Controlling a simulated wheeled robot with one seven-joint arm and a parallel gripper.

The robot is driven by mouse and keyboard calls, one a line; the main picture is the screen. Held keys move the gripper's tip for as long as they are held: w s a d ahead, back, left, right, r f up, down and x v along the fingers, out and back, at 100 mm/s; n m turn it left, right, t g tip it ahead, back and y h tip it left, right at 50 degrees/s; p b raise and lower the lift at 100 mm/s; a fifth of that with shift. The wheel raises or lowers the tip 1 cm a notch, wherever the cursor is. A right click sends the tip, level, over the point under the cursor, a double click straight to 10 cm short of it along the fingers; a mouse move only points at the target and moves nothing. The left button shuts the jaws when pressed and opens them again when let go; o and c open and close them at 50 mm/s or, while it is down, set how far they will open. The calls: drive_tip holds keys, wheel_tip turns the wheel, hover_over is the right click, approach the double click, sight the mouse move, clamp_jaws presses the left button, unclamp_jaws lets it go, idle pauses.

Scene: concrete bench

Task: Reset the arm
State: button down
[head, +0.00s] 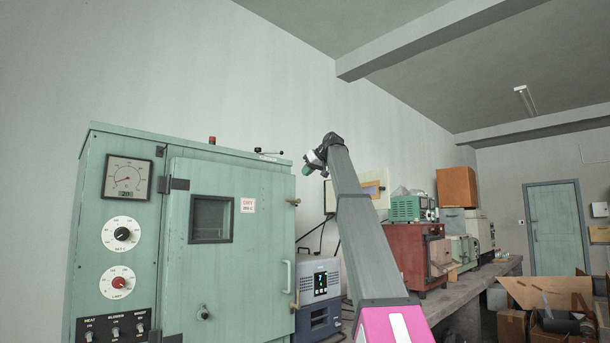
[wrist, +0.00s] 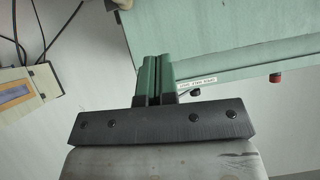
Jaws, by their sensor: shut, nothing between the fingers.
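My arm (head: 360,225) reaches up and away through the middle of the head view. My gripper (head: 309,169) is at its far end, to the right of the green oven cabinet's upper corner and apart from it, as far as I can tell. In the wrist view the two green fingers of my gripper (wrist: 155,62) lie side by side, shut with nothing between them. The green cabinet (head: 240,215) has a closed door with a small window, and its edge also fills the upper right of the wrist view (wrist: 240,40).
A grey-blue device with a display (head: 319,290) stands right of the cabinet. A red box-shaped unit (head: 405,258) and other equipment stand on the concrete bench (head: 470,285). Cardboard boxes (head: 545,292) stand at lower right. Cables (wrist: 55,30) hang at left in the wrist view.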

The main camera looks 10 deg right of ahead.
drive_tip(key=shift+f, duration=0.1)
idle(0.3)
wheel_tip(320, 180, down, 31)
drive_tip(key=m+g+h, duration=0.2)
drive_tip(key=s+f+m+g+h, duration=0.1)
drive_tip(key=s+f, duration=0.3)
drive_tip(key=f, duration=1.1)
drive_tip(key=s+f+m+g, duration=0.1)
drive_tip(key=s+f, duration=0.2)
drive_tip(key=f, duration=1.2)
drive_tip(key=s+d+f+m+g+h, duration=0.1)
drive_tip(key=s+f+g+h, duration=0.3)
drive_tip(key=s+f, duration=3.3)
drive_tip(key=shift+s+d+f+m+g, duration=0.25)
drive_tip(key=shift+f+m+g, duration=0.25)
drive_tip(key=shift+m, duration=0.3)
